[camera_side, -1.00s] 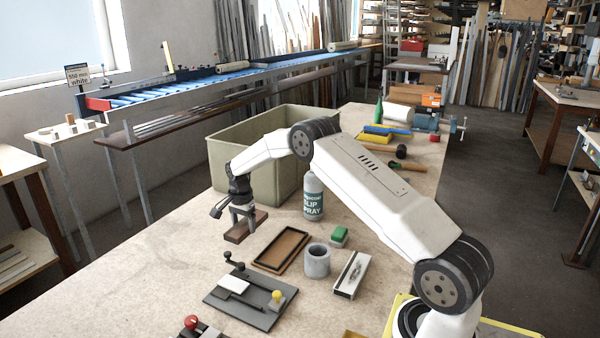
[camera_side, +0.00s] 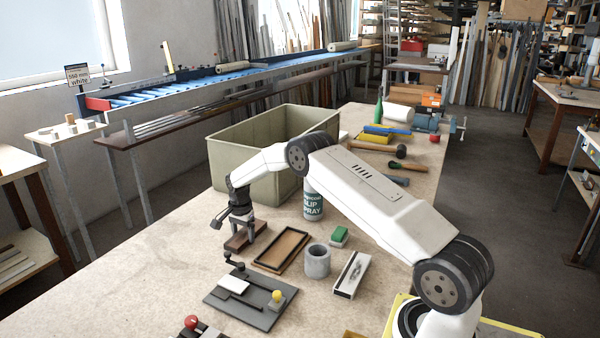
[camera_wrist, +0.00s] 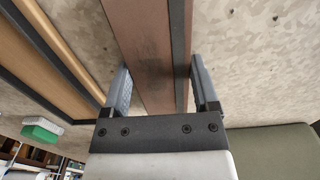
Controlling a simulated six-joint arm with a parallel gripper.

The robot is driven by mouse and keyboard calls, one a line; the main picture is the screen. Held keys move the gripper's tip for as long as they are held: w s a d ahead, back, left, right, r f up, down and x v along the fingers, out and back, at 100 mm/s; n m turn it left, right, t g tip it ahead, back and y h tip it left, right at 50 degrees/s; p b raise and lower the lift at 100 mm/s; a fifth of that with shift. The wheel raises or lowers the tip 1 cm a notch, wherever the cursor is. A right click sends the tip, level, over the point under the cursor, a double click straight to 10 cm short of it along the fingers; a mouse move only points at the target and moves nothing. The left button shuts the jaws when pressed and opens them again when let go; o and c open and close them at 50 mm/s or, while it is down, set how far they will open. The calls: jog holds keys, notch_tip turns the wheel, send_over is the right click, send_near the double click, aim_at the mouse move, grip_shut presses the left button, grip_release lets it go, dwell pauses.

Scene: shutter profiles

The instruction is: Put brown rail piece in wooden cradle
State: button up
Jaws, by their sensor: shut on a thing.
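The brown rail piece (camera_side: 236,243) is a short brown bar with a dark strip along it. My gripper (camera_side: 248,237) is shut on it from above, near the left side of the wooden cradle. In the wrist view the rail piece (camera_wrist: 145,45) runs between the two fingers of my gripper (camera_wrist: 161,85). I cannot tell whether its underside touches the table. The wooden cradle (camera_side: 296,240) is a shallow tan tray with a dark rim, lying empty on the table. It also shows at the left of the wrist view (camera_wrist: 35,50), apart from the rail piece.
A grey cylinder (camera_side: 317,262), a green-topped block (camera_side: 339,235) and a dark jig plate (camera_side: 250,300) stand around the cradle. The table (camera_side: 130,270) is clear at left.

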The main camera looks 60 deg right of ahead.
aim_at(243, 235)
jog(key=o, duration=1.2)
jog(key=shift+c, duration=0.2)
jog(key=shift+s+r, duration=0.1)
jog(key=shift+r, duration=3.8)
jog(key=shift+a, duration=0.15)
